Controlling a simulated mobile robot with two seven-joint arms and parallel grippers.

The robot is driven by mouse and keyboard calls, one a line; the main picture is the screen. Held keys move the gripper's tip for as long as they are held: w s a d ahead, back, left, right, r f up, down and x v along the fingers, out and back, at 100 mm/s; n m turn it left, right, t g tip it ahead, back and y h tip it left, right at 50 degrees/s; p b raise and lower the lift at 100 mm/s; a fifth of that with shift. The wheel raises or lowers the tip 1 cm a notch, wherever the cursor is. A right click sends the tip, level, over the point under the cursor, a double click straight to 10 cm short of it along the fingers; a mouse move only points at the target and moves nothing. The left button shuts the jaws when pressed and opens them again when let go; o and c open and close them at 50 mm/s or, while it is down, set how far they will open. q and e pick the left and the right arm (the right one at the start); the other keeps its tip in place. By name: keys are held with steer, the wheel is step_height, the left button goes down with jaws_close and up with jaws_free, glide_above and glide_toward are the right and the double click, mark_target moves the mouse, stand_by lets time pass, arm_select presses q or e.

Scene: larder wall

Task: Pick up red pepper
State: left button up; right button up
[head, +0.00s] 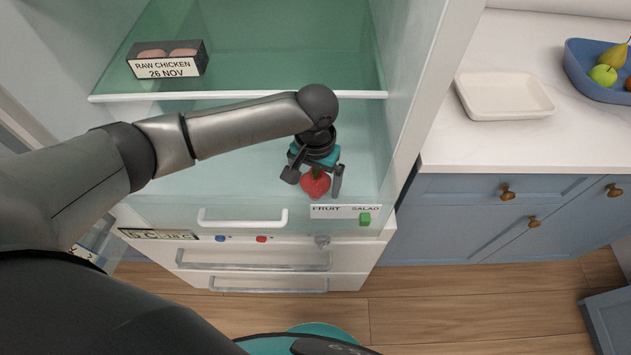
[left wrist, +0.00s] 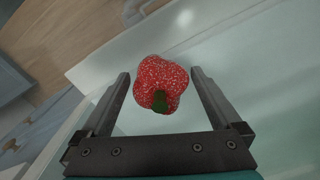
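The red pepper (head: 315,184) sits in the fridge's clear drawer area, near its front edge. In the left wrist view the red pepper (left wrist: 161,84) shows its green stem toward the gripper's palm. My left gripper (head: 314,188) reaches down over the pepper. Its fingers stand on either side of it, and the wrist view shows the open fingers (left wrist: 160,75) with a gap between each finger and the pepper. My right gripper is not in view.
A raw chicken box (head: 167,60) stands on the green-tinted shelf above, left of the arm. A fruit and salad label (head: 345,211) is on the drawer front. A white tray (head: 503,95) and a blue fruit bowl (head: 590,75) stand on the counter at right.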

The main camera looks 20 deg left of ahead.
arm_select(q)
steer(key=c, duration=1.3)
steer(key=shift+r, duration=0.15)
